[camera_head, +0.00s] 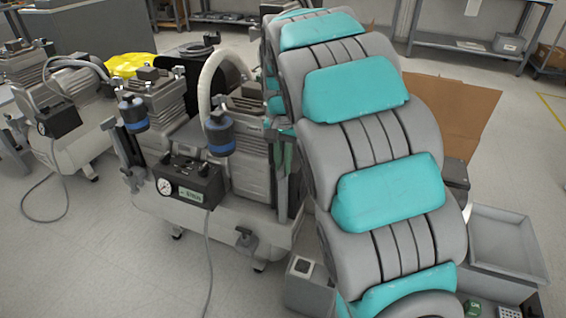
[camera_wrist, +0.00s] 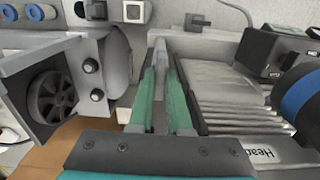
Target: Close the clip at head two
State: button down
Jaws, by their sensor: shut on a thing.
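My gripper (camera_wrist: 164,100) is in the middle of the wrist view, its green fingers shut on a grey upright bar, which looks like the clip (camera_wrist: 160,62). The clip stands beside a ribbed compressor head (camera_wrist: 215,85). A label on that head (camera_wrist: 262,152) reads "Head"; its number is cut off. In the head view my gripper (camera_head: 283,152) shows at the right side of the compressor's right ribbed head (camera_head: 252,165). My teal and grey arm hides the space right of it. I cannot tell whether the clip is fully closed.
A blue-bowled filter (camera_head: 220,133) and a gauge box (camera_head: 188,182) sit on the compressor's front. A second compressor (camera_head: 70,110) stands at the left. A grey bin (camera_head: 505,245) and cardboard (camera_head: 455,105) are at the right. A bracket with a dark wheel (camera_wrist: 52,97) is left of my fingers.

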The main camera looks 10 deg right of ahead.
aim_at(283, 166)
jog(key=c, duration=0.9)
grip_release()
jog(key=shift+o, duration=0.2)
jog(key=shift+r, duration=0.15)
notch_tip(283, 166, up, 7)
jog(key=shift+r, duration=0.25)
